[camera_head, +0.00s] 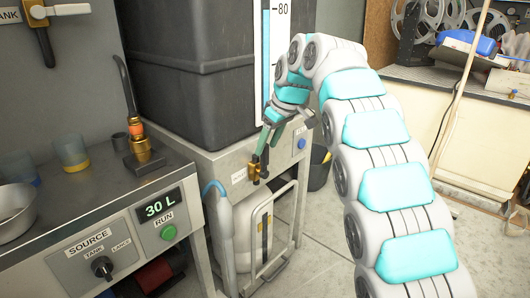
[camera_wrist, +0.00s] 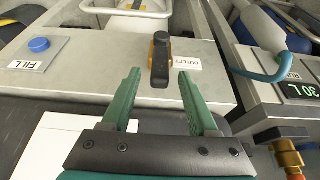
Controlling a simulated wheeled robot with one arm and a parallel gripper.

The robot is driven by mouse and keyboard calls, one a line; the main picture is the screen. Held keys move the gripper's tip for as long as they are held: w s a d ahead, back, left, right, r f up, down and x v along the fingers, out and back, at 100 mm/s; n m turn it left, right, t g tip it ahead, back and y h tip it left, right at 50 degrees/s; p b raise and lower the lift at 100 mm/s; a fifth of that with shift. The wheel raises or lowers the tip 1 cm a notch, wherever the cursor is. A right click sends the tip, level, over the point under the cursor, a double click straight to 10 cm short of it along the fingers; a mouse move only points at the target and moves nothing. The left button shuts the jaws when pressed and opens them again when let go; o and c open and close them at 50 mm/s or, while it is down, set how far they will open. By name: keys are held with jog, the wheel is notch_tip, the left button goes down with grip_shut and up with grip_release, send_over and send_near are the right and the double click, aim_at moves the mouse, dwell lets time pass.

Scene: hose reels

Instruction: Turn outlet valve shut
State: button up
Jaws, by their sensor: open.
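The outlet valve (camera_wrist: 160,58) has a black lever on a brass body, beside an OUTLET label (camera_wrist: 187,64) on the steel stand's front. In the wrist view its lever runs up and down the picture. My gripper (camera_wrist: 159,76) has two green fingers, spread apart with the lever's near end showing between their tips. I cannot tell whether either finger touches it. In the head view the brass valve (camera_head: 260,174) is on the front of the stand under the dark tank, with my gripper (camera_head: 267,146) just above it. The fingers partly cover the lever there.
The dark tank (camera_head: 195,65) with its level gauge (camera_head: 266,50) rises behind the valve. A counter on the left has a panel reading 30 L (camera_head: 160,208) and a green RUN button (camera_head: 168,232). A blue button (camera_wrist: 39,45) sits by a FILL label.

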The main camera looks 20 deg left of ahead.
aim_at(265, 162)
jog(key=shift+x, duration=1.8)
grip_shut()
